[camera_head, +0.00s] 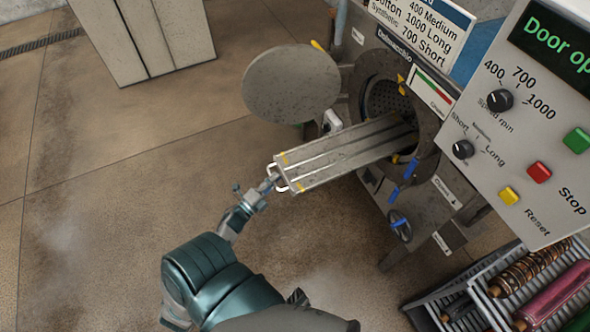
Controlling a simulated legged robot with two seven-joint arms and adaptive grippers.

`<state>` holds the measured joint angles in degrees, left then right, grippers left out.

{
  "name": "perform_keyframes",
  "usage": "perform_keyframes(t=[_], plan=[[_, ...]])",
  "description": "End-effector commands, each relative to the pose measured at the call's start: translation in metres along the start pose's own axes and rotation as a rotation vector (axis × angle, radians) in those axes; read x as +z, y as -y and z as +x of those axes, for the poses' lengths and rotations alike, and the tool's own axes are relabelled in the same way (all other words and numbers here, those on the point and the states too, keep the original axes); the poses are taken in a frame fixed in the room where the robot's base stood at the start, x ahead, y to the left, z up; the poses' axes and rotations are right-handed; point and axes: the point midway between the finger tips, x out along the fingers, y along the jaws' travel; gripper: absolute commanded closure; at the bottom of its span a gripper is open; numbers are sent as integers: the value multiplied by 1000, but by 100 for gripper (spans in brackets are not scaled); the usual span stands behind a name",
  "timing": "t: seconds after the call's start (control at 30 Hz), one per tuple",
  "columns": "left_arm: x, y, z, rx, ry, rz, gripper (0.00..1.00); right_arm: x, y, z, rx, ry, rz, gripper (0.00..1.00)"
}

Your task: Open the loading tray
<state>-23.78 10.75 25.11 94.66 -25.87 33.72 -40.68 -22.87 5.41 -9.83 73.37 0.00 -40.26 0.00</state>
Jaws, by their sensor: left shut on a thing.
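The loading tray (345,152) is a long grey ribbed tray that sticks out of the machine's round opening (398,100) toward the left. A white handle (283,188) is on its outer end. My left gripper (268,186) is at this handle and shut on it. My left arm comes up from the bottom of the view. The tray's inner end lies inside the dark drum opening. The round door (291,83) stands swung open to the left of the opening. My right gripper is not in view.
A control panel (530,120) with knobs, coloured buttons and a display reading "Door op" fills the right. A rack (480,305) with rolled rugs stands at lower right. A handwheel (400,226) sits below the opening. A grey cabinet (145,35) stands at upper left. The left floor is clear.

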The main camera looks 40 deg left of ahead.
Motion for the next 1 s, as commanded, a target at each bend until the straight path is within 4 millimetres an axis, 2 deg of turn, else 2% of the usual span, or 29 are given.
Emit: perform_keyframes(t=[0.03, 0.1, 0.3, 0.5, 0.87, 0.9, 0.93, 1.0], plan=[[7, 1, -14, 9, 7, 0, 100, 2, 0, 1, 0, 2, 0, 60], [12, 4, -28, 8, 6, 1, 100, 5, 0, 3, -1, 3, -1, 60], [24, 9, -56, 5, 5, -1, 100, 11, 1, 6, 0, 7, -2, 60], [28, 12, -68, 4, 4, -1, 100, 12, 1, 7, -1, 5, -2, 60], [28, 12, -69, 2, 3, -1, 100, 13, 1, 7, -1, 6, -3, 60], [28, 12, -68, 2, 2, -1, 82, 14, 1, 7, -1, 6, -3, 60], [28, 12, -68, 2, 3, -1, 75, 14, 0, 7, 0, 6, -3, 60], [28, 12, -68, 2, 2, -1, 75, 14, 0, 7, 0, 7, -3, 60]])
